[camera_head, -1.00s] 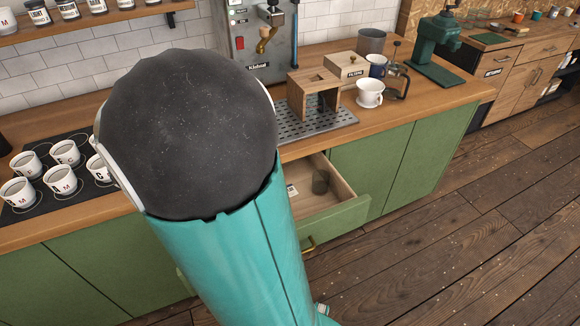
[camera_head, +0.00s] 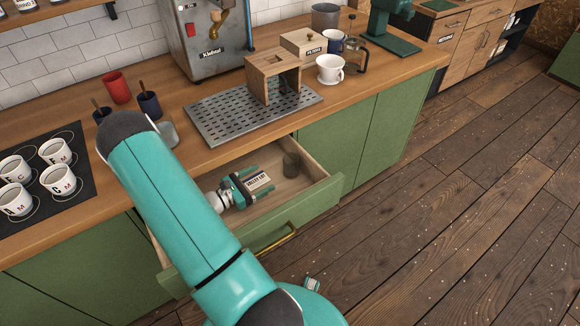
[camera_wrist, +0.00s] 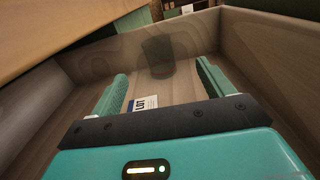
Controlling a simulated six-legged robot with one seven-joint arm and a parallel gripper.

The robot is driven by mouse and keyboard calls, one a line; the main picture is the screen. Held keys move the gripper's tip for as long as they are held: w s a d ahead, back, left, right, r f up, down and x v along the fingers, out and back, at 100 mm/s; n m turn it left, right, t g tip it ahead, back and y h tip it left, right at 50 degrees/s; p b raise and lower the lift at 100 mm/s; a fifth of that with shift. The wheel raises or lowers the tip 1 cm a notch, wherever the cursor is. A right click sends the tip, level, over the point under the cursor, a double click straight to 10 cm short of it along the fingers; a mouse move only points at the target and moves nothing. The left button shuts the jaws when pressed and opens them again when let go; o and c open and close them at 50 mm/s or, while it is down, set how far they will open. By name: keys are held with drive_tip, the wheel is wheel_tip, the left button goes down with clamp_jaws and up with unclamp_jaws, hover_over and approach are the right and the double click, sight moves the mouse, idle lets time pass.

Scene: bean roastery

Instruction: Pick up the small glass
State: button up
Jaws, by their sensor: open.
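The small glass (camera_head: 291,165) is a dark, see-through tumbler standing upright in the open drawer (camera_head: 300,205), near its right end. In the wrist view the glass (camera_wrist: 157,58) is ahead of the fingers, near the drawer's far wall, and looks faint. My gripper (camera_head: 258,180) is inside the drawer, to the left of the glass and apart from it. Its two teal fingers are spread with nothing gripped. A white label card (camera_head: 258,182) lies on the drawer floor between or under the fingers; the wrist view also shows it (camera_wrist: 146,103).
The wooden counter edge overhangs the drawer's back. The floor at right is clear.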

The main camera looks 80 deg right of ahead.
drive_tip(key=shift+s+d+f, duration=0.2)
drive_tip(key=shift+d+f, duration=0.05)
drive_tip(key=shift+d, duration=0.05)
approach(298, 158)
drive_tip(key=shift+s+d+f, duration=0.1)
drive_tip(key=shift+s+d, duration=0.55)
drive_tip(key=shift+s, duration=0.3)
drive_tip(key=shift+w+x, duration=0.2)
drive_tip(key=shift+x, duration=2.55)
drive_tip(key=shift+d, duration=0.15)
drive_tip(key=c, duration=1.1)
